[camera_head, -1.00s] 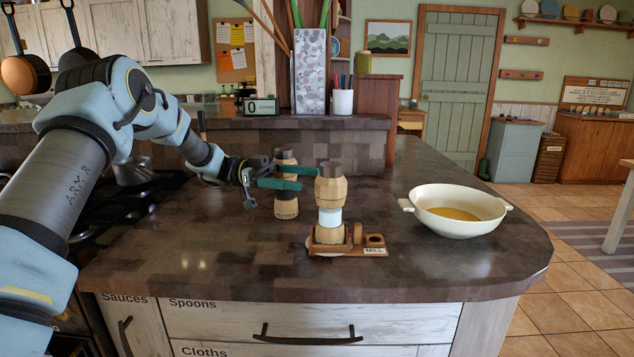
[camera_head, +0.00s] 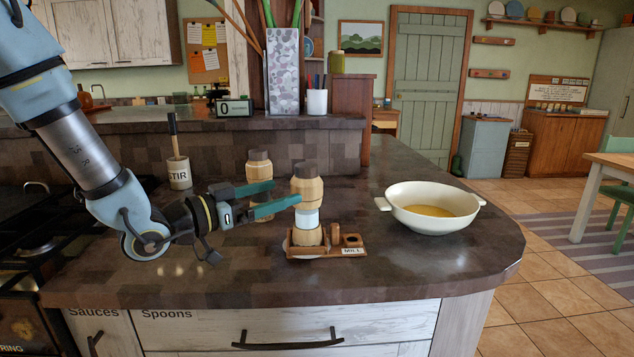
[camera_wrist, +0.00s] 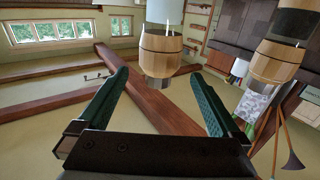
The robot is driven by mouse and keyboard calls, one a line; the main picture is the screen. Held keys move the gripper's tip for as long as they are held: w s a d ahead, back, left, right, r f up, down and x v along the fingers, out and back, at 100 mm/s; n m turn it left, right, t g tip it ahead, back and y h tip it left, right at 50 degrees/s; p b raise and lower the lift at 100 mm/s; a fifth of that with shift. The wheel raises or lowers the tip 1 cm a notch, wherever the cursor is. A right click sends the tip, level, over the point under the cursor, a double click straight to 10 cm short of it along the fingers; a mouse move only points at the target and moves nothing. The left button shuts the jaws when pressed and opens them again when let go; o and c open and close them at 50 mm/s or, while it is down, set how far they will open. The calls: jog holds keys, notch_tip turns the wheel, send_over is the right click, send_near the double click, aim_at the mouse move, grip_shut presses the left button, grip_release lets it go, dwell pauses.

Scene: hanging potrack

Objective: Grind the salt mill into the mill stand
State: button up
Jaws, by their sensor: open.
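A wooden mill (camera_head: 307,188) with a dark cap and a pale middle band stands upright in the brown mill stand (camera_head: 325,250), which carries a MILL label. A second wooden mill (camera_head: 259,166) stands behind it to the left, partly hidden by my fingers. I cannot read which one is salt. My gripper (camera_head: 284,194) is open, with green fingers reaching from the left at the height of the front mill's upper part. In the wrist view one mill (camera_wrist: 160,55) shows ahead between the spread fingers, and another mill (camera_wrist: 275,65) is at the right. I see no grip on either.
A white two-handled bowl (camera_head: 432,207) with yellow contents stands right of the stand. A STIR pot (camera_head: 179,173) with a wooden handle stands behind my arm. A raised ledge (camera_head: 200,157) runs along the back. The counter's front right is clear.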

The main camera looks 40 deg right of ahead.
aim_at(317, 178)
jog(key=d+p, duration=0.1)
jog(key=d, duration=0.2)
jog(key=d+p, duration=0.1)
jog(key=d, duration=0.3)
jog(key=d+p, duration=0.1)
jog(key=d, duration=0.2)
jog(key=shift+s+d+f, duration=0.1)
jog(key=shift+s+d, duration=0.2)
jog(key=shift+s, duration=0.05)
jog(key=c, duration=1.2)
